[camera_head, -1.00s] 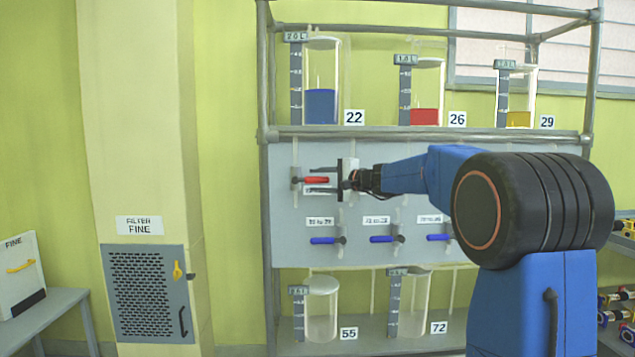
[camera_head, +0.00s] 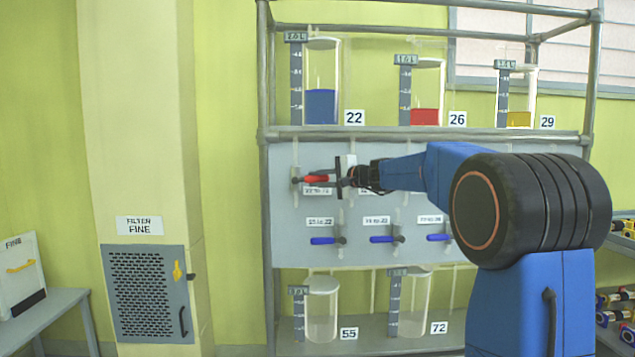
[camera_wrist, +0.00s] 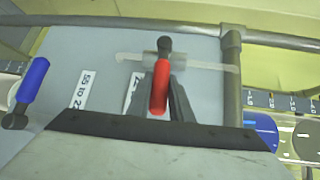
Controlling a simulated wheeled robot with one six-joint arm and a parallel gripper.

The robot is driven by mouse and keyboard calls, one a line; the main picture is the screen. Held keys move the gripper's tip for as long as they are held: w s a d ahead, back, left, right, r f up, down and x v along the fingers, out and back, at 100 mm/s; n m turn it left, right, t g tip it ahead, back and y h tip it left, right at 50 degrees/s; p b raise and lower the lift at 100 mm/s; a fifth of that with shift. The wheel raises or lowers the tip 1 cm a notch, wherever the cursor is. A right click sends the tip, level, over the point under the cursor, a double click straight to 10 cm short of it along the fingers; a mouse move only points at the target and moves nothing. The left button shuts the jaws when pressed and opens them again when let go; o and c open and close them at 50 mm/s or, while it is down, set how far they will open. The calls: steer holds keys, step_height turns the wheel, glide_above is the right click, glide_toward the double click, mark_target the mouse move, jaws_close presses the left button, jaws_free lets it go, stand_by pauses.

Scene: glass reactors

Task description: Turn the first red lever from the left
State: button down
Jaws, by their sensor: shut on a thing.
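The first red lever from the left (camera_head: 316,179) sits on the upper row of the grey panel, below the cylinder of blue liquid. It lies about horizontal, its pivot at the left end. My gripper (camera_head: 328,178) reaches in from the right with its fingers at the lever's handle. In the wrist view the red lever (camera_wrist: 160,86) runs between the two dark fingers (camera_wrist: 162,100), which are shut on it. Its dark pivot shows beyond the fingertips. My gripper and arm hide the other upper levers in the head view.
Blue levers (camera_head: 323,241) line the lower row of the panel (camera_head: 285,220). Glass cylinders (camera_head: 321,80) stand on the shelf above, and empty ones (camera_head: 322,310) stand below. A frame post (camera_head: 266,200) runs close on the panel's left. A filter column (camera_head: 140,150) stands farther left.

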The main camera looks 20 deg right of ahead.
steer(key=r+n+g+h, duration=0.1)
steer(key=a+r+n+g+h, duration=0.1)
steer(key=r+h, duration=0.1)
steer(key=shift+w+n, duration=0.1)
steer(key=shift+n, duration=0.3)
steer(key=shift+w+a+r+n+g+h, duration=0.15)
steer(key=shift+a+r+n+g+h, duration=0.55)
steer(key=shift+r+n+h, duration=0.4)
steer(key=shift+w+a+r+g+h, duration=0.1)
steer(key=shift+a+g+h, duration=0.2)
steer(key=shift+h, duration=0.4)
steer(key=c, duration=1.6)
jaws_free()
steer(key=shift+r, duration=0.15)
steer(key=v, duration=1.7)
steer(key=shift+a, duration=0.15)
